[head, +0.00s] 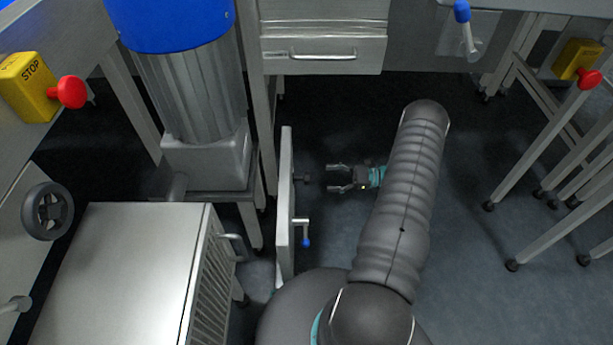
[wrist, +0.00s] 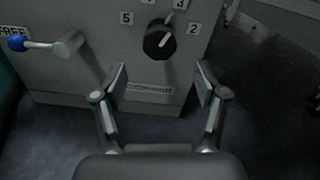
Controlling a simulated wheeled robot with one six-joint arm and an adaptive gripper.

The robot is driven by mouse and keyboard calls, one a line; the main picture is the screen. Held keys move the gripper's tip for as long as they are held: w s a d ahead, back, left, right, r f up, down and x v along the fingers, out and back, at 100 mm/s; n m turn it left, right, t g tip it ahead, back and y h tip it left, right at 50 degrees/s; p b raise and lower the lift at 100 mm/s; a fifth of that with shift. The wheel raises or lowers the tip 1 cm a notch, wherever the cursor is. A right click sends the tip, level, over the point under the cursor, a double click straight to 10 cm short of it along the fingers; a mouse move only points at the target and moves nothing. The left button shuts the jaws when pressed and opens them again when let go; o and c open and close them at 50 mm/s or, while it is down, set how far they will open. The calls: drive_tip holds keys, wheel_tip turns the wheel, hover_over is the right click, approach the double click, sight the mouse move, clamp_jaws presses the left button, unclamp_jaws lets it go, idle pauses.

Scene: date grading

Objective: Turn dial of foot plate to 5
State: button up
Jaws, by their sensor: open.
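The foot plate (wrist: 80,75) is a grey upright panel in the wrist view; in the head view the foot plate (head: 285,205) shows nearly edge-on. Its black round dial (wrist: 159,40) has a white mark on its knob and number labels around it. The label 5 (wrist: 126,18) is at the dial's upper left, 3 above right, 2 to the right; another label is cut off at the top. Which number the mark points at I cannot tell for sure. My gripper (wrist: 160,82) is open and empty, in front of the dial and apart from it. In the head view my gripper (head: 331,178) faces the dial (head: 306,178).
A blue-tipped lever (wrist: 45,44) by a FREE label sticks out left of the dial. A metal cabinet (head: 130,260) stands left of the plate, a drawer unit (head: 322,30) behind it. Table legs stand at the right. Dark floor (head: 470,200) is free right of my arm.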

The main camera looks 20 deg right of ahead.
sight(308, 178)
drive_tip(key=x, duration=0.8)
drive_tip(key=shift+a+p, duration=0.2)
drive_tip(key=shift+p, duration=0.1)
drive_tip(key=shift+c, duration=0.2)
drive_tip(key=c, duration=1.1)
